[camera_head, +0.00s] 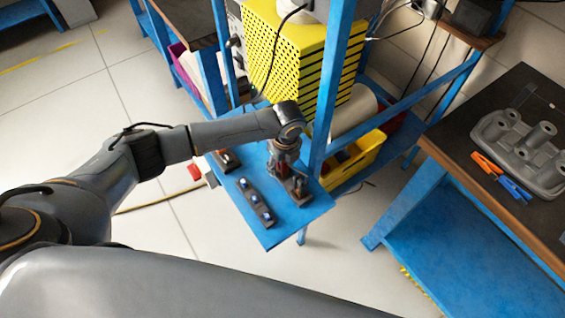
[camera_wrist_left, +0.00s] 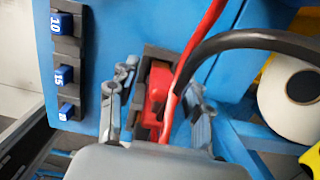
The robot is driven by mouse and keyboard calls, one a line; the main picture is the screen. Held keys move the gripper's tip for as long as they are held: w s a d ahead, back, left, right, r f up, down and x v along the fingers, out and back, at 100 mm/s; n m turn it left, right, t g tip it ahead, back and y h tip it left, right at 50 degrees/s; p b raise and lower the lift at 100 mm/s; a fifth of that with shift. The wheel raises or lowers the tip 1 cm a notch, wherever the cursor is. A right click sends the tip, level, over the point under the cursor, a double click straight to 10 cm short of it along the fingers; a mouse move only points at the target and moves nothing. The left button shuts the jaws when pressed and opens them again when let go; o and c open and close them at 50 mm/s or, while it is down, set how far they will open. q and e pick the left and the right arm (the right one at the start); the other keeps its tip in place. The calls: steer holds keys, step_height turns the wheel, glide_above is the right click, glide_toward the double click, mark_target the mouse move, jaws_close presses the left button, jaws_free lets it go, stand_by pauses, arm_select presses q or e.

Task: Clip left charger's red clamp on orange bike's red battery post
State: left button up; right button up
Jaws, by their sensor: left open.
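The red clamp (camera_wrist_left: 157,88) sits in a dark holder on a blue panel in the left wrist view. A red cable and a thick black cable pass beside it. My left gripper (camera_wrist_left: 163,80) is open, with one finger on each side of the clamp; I cannot tell whether they touch it. In the head view my left gripper (camera_head: 285,168) points down over the blue shelf (camera_head: 270,238), and a bit of red shows by its fingers. The orange bike and its battery post are not in view. I cannot make out the charger's body. My right gripper is not in view.
A dark strip with blue-marked blocks (camera_head: 256,202) lies left of the gripper. A blue rack post (camera_head: 330,100) rises close by on the right. A yellow perforated stack (camera_head: 290,60) stands behind. A bench (camera_head: 455,150) at right holds a grey tray and orange and blue clips.

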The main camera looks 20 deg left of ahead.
arm_select(q)
jaws_close()
steer(key=shift+r, duration=0.1)
steer(key=shift+w+r, duration=0.1)
steer(key=shift+r, duration=0.4)
steer(key=s+a+r+b, duration=0.1)
steer(key=s+a+r, duration=0.1)
steer(key=s+r, duration=1)
steer(key=shift+s+b, duration=0.35)
steer(key=shift+s, duration=0.65)
